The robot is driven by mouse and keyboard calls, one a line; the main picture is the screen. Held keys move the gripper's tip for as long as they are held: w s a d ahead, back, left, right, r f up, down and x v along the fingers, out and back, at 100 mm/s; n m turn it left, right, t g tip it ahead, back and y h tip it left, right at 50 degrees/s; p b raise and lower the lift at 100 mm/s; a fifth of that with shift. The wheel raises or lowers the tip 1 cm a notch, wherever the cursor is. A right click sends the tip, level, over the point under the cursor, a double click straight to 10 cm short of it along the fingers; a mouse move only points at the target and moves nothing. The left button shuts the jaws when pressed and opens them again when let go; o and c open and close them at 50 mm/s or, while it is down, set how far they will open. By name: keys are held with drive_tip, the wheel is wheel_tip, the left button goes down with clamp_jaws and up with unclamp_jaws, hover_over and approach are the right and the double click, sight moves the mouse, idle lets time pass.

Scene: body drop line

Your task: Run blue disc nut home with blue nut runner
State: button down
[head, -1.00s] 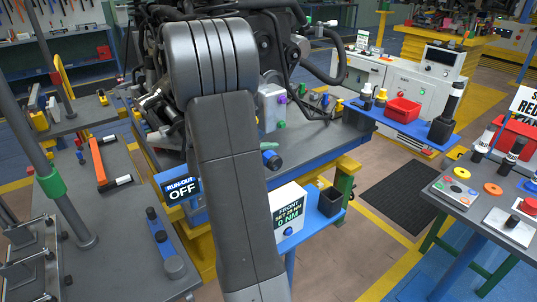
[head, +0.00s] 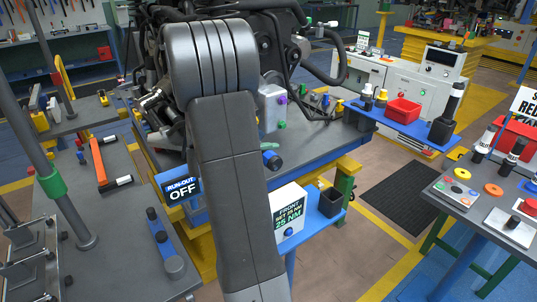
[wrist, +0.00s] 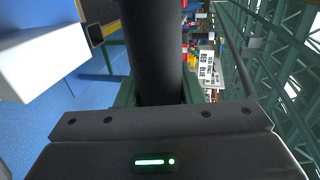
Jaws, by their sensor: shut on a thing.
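In the wrist view, my gripper (wrist: 157,92) is shut on a thick dark cylinder (wrist: 150,45), the handle of the nut runner, with a green jaw on each side. In the head view my own arm hides the gripper. A dark tool end with a blue band (head: 271,159) sticks out just right of my arm, over the grey bench; I cannot tell if it is part of the held runner. The blue disc nut is not visible. A white torque display (head: 290,215) reads "FRONT" and "25 NM".
A "RUN-OUT OFF" sign (head: 180,190) stands left of my arm. Dark machinery (head: 165,105) rises behind it. A blue shelf (head: 410,123) holds a red bin (head: 403,112). The right table (head: 460,215) carries tools and coloured discs. Floor around the black mat (head: 407,195) is clear.

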sight(279, 161)
drive_tip(key=shift+s+d+b, duration=0.25)
drive_tip(key=shift+s+d, duration=0.5)
drive_tip(key=shift+s, duration=0.2)
drive_tip(key=shift+s+d+b, duration=0.25)
drive_tip(key=shift+s+d, duration=0.45)
drive_tip(key=shift+s, duration=0.25)
drive_tip(key=s+d+r+p, duration=0.3)
drive_tip(key=s+d+r, duration=0.2)
drive_tip(key=s+d, duration=0.2)
drive_tip(key=shift+s, duration=1.4)
drive_tip(key=shift+w, duration=0.1)
